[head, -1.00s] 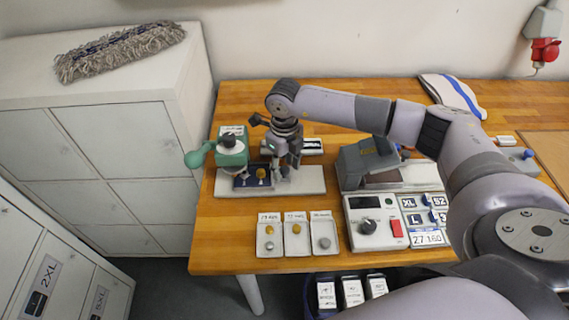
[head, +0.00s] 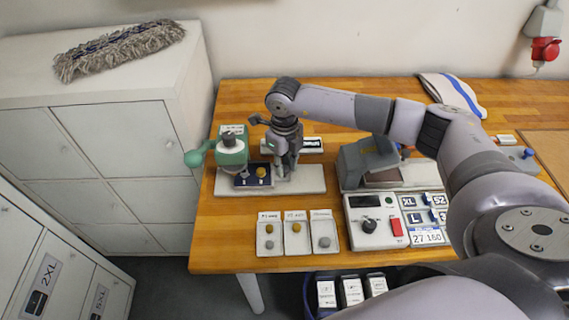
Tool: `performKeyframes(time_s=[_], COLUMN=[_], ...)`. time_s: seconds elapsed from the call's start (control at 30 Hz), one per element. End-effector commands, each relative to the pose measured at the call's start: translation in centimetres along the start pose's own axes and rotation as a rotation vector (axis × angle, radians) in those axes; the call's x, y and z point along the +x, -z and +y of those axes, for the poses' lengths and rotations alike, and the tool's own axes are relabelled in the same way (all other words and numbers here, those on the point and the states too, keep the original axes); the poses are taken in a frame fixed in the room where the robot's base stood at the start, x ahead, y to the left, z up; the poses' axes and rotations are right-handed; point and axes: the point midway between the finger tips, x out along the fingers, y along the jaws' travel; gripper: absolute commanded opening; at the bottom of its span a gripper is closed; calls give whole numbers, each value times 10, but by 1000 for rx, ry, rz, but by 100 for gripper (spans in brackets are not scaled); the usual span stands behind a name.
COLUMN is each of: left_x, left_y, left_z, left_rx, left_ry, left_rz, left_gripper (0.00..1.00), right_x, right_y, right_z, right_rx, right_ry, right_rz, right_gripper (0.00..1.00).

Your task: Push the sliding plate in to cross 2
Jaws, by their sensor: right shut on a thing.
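The green hand press (head: 231,153) stands on a pale base (head: 308,181) at the left of the wooden table. The dark blue sliding plate (head: 243,183) sits at the press, partly under its head, and carries a yellow round piece (head: 261,171). My right gripper (head: 279,171) reaches down at the plate's right end and is shut on it; the exact grip is partly hidden by the fingers. Cross 2 cannot be made out. My left gripper is not in view.
Three small white trays (head: 297,246) with round parts lie in front of the press. A control box (head: 376,239) with a red switch and a grey device (head: 368,160) stand to the right. A cabinet (head: 100,110) is at the left.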

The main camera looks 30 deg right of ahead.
Motion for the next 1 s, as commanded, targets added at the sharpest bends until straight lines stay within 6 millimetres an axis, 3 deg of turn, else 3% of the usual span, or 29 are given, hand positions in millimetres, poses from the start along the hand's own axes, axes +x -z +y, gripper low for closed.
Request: performKeyframes(time_s=[0.27,0.57,0.87,0.9,1.0], left_x=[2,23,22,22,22], left_y=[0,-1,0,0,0], left_z=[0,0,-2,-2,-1], left_rx=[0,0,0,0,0], left_ry=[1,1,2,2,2], left_rz=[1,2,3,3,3], left_gripper=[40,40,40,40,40], right_x=[0,2,-1,-1,-1], right_y=[-2,-34,-36,-36,-36], right_z=[2,33,36,36,36], right_rx=[0,-1,-1,-2,-2], right_ry=[0,0,-2,-2,-2], right_rz=[-2,-3,-5,-5,-5], right_gripper=[0,0,0,24,31])
